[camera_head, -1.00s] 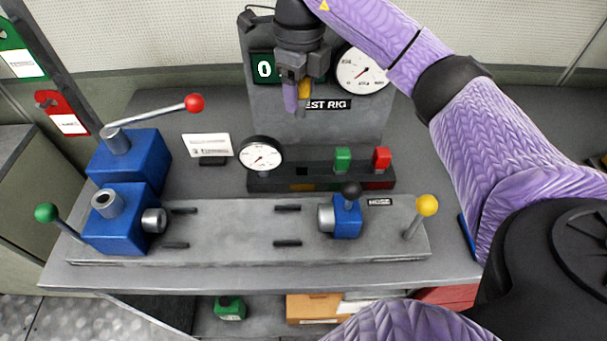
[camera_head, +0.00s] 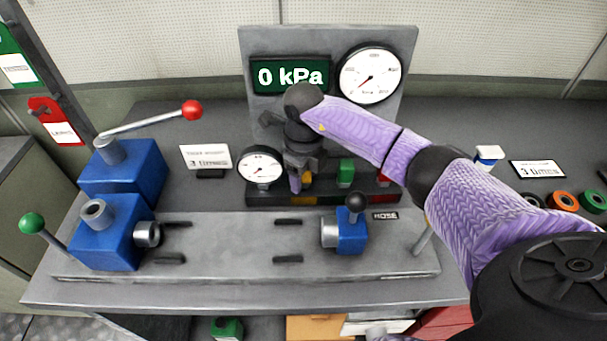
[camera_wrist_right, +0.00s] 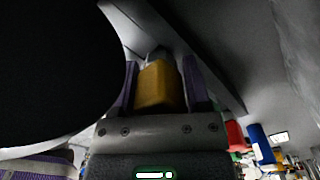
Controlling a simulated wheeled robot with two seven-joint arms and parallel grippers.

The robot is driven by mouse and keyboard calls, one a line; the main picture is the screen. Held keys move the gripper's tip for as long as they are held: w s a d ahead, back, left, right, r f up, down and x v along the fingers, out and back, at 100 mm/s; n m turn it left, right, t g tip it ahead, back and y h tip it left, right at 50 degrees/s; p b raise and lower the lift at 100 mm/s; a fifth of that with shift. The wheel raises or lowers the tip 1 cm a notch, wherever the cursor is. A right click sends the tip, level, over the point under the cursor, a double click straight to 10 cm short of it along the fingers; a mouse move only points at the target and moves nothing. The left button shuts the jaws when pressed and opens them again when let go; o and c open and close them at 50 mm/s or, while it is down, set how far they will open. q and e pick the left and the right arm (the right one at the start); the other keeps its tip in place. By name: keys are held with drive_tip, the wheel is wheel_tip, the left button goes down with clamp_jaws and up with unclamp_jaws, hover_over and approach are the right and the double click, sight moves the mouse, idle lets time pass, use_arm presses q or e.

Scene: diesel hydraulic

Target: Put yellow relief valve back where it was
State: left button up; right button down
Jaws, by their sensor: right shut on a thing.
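My right gripper (camera_head: 300,178) is shut on the yellow relief valve (camera_head: 307,182). In the right wrist view the yellow block of the valve (camera_wrist_right: 160,88) sits between the two purple fingers. In the head view the gripper points down over the left part of the dark rack (camera_head: 325,197), beside a dial gauge. A yellow-marked place on the rack's front lies just below the valve. I cannot tell whether the valve touches the rack. The green valve (camera_head: 345,173) stands on the rack to the right, and a red one (camera_head: 383,178) is partly hidden by my arm. My left gripper is out of view.
The dial gauge (camera_head: 261,167) stands close left of the gripper. The test rig panel (camera_head: 290,105) reads 0 kPa behind. A grey plate with blue blocks (camera_head: 351,232) and a black-knobbed lever lies in front. Coloured rings (camera_head: 562,201) lie at the right.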

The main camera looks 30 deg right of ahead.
drive_tip(key=c, duration=0.5)
unclamp_jaws()
drive_tip(key=shift+f, duration=0.15)
drive_tip(key=o, duration=0.4)
drive_tip(key=shift+o, duration=0.2)
wheel_tip(320, 180, up, 12)
drive_tip(key=shift+r+p, duration=0.25)
drive_tip(key=shift+p, duration=0.85)
drive_tip(key=shift+s+f, duration=0.1)
